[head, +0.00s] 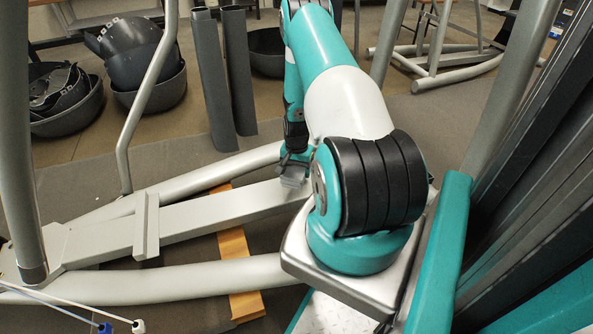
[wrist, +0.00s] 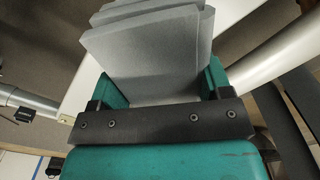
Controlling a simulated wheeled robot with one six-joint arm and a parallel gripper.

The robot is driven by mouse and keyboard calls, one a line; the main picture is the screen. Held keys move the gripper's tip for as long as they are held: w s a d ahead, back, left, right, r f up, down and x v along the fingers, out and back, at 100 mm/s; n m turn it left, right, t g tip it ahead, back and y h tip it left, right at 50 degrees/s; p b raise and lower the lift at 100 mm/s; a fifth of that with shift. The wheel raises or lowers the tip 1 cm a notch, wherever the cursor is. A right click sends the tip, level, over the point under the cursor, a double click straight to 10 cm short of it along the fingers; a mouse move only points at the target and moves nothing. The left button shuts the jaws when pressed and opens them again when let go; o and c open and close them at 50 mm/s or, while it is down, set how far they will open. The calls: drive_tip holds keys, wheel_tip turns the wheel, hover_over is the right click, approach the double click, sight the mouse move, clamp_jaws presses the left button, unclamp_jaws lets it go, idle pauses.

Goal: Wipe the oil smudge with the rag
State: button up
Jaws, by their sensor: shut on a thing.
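My gripper (wrist: 163,88) is shut on a grey folded rag (wrist: 150,48), which sits between its two teal fingers in the wrist view. In the head view my gripper (head: 293,160) points down at the elliptical's grey centre rail (head: 215,212), near the rail's right end. A small part of the rag (head: 293,182) shows under it, at or just above the rail; I cannot tell if they touch. I cannot make out an oil smudge in either view; the arm and rag hide part of the rail.
Curved grey frame tubes (head: 190,282) run on both sides of the rail, with upright posts at left. A wooden board (head: 238,270) lies beneath. Black bins (head: 70,110) and two dark upright covers (head: 215,80) stand behind. Dark panels (head: 545,190) lean close at right.

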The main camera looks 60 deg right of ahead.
drive_tip(key=shift+r, duration=0.45)
drive_tip(key=shift+r+p, duration=1.4)
drive_tip(key=shift+r, duration=0.1)
